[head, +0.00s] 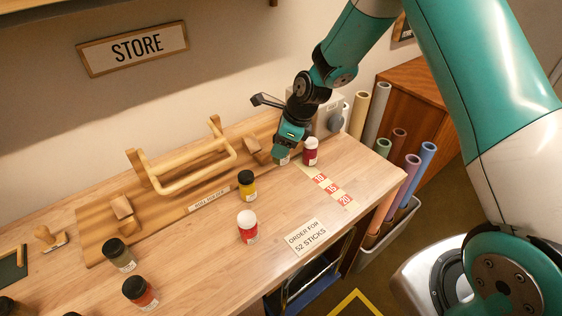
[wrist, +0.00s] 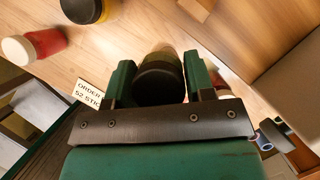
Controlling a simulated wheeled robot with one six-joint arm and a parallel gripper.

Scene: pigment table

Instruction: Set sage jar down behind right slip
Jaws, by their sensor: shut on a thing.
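My gripper (head: 288,143) is over the back right of the table, just left of a dark red jar with a white lid (head: 310,152). In the wrist view its two green fingers (wrist: 160,85) are shut on a black-lidded jar (wrist: 160,78) with a yellow-green body, which looks like the sage jar. In the head view the gripper hides most of this jar; I cannot tell whether its base touches the table. A white paper slip reading "ORDER FOR 52 STICKS" (head: 307,236) lies near the table's front edge; it also shows in the wrist view (wrist: 88,93).
A strip with red number squares (head: 331,188) runs forward from the dark red jar. A yellow jar (head: 247,184) and a red, white-lidded jar (head: 248,227) stand left of the slip. A wooden handle rack (head: 185,165) is behind. Bare wood lies between yellow jar and strip.

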